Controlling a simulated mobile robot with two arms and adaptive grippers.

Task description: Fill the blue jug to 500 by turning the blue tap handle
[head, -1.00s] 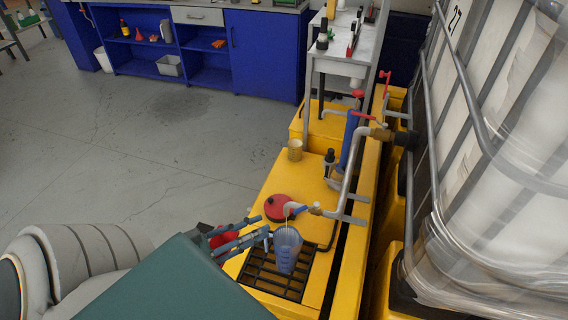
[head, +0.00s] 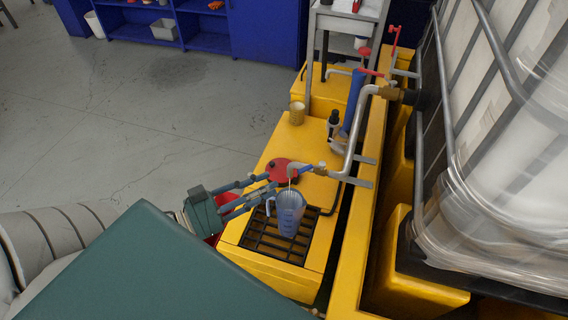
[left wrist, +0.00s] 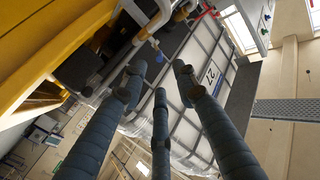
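The translucent blue jug (head: 290,220) stands upright on the black grate under the tap spout in the head view. A thin stream shows between the spout and the jug's mouth. The level inside and the scale marks are too small to read. The small blue tap handle (head: 299,169) sits on the pipe just above the jug. My left gripper (head: 273,182) is open and empty, its fingertips just left of the handle and spout. In the left wrist view its fingers (left wrist: 160,85) are spread with nothing between them. My right gripper is not in view.
A black grate (head: 262,240) lies in the yellow platform. A grey pipe (head: 354,135) and the caged white tank (head: 510,130) bound the right side. Floor at left is clear.

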